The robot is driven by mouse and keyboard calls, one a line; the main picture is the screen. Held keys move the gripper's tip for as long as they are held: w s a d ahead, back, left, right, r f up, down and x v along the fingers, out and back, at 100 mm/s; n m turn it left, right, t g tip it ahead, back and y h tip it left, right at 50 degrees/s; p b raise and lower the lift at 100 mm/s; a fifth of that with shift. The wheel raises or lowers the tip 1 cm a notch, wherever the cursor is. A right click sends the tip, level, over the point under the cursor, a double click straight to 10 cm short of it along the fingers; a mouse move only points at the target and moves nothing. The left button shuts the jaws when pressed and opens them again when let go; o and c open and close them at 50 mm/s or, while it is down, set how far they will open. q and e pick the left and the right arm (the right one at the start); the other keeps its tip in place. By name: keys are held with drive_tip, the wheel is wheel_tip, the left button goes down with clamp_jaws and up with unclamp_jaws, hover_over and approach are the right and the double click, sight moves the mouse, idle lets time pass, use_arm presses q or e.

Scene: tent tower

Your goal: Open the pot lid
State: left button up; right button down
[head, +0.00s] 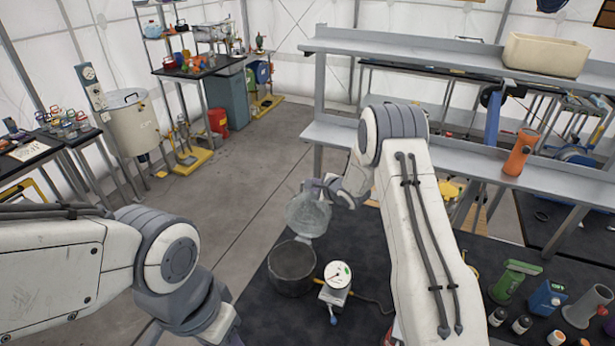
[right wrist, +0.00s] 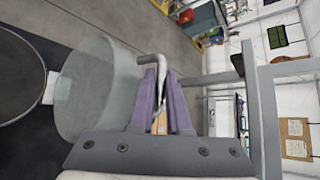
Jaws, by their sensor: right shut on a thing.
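The grey pot (head: 292,270) stands on the dark table top, with its dark inside showing. Its round grey lid (head: 307,212) is up off the pot's mouth, tilted steeply behind the rim. My right gripper (head: 328,190) is shut on the lid's bent metal handle. In the right wrist view, the purple fingers (right wrist: 161,105) close around the handle (right wrist: 155,72) and the lid (right wrist: 92,90) stands beside them. A small pale piece (right wrist: 49,88) sits between the lid and the pot's rim (right wrist: 40,75). My left arm is at lower left; its fingers are out of frame.
A hot plate or gauge-like device with a round white dial (head: 337,274) stands right of the pot. A green holder (head: 514,282), a blue container (head: 546,298) and small bottles are at the table's right. A grey shelf (head: 460,155) runs behind, with an orange cylinder (head: 519,152).

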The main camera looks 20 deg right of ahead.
drive_tip(key=shift+w+a, duration=0.1)
drive_tip(key=c, duration=0.9)
unclamp_jaws()
drive_tip(key=shift+s, duration=0.25)
drive_tip(key=b+v, duration=0.4)
drive_tip(key=v, duration=0.6)
drive_tip(key=shift+r, duration=0.15)
